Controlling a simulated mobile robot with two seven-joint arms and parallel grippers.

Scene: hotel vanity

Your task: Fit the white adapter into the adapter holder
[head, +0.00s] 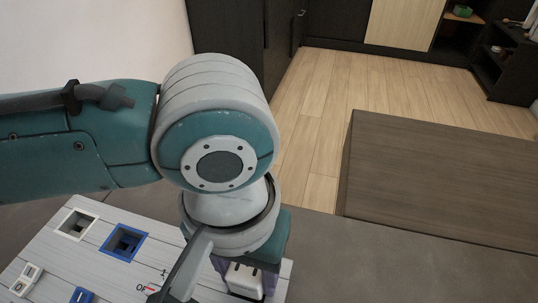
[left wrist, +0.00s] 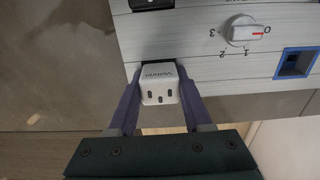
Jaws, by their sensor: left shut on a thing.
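The white adapter (left wrist: 160,84) sits between the purple fingers of my left gripper (left wrist: 159,78), which is shut on it. In the head view the adapter (head: 244,281) shows low under my left arm, at the panel's right edge. In the left wrist view a dark opening (left wrist: 153,65) in the panel's edge area shows just behind the adapter's far end. I cannot tell whether this is the adapter holder, or whether the adapter is partly inside it or only in front of it. My right gripper is in neither view.
The light wood-plank panel (left wrist: 215,62) carries a numbered white knob (left wrist: 243,32), a blue-framed square socket (head: 124,242) and a white-framed one (head: 76,224). A white piece (head: 27,279) and a blue piece (head: 81,296) are at lower left. A brown block (head: 430,180) stands beyond the counter.

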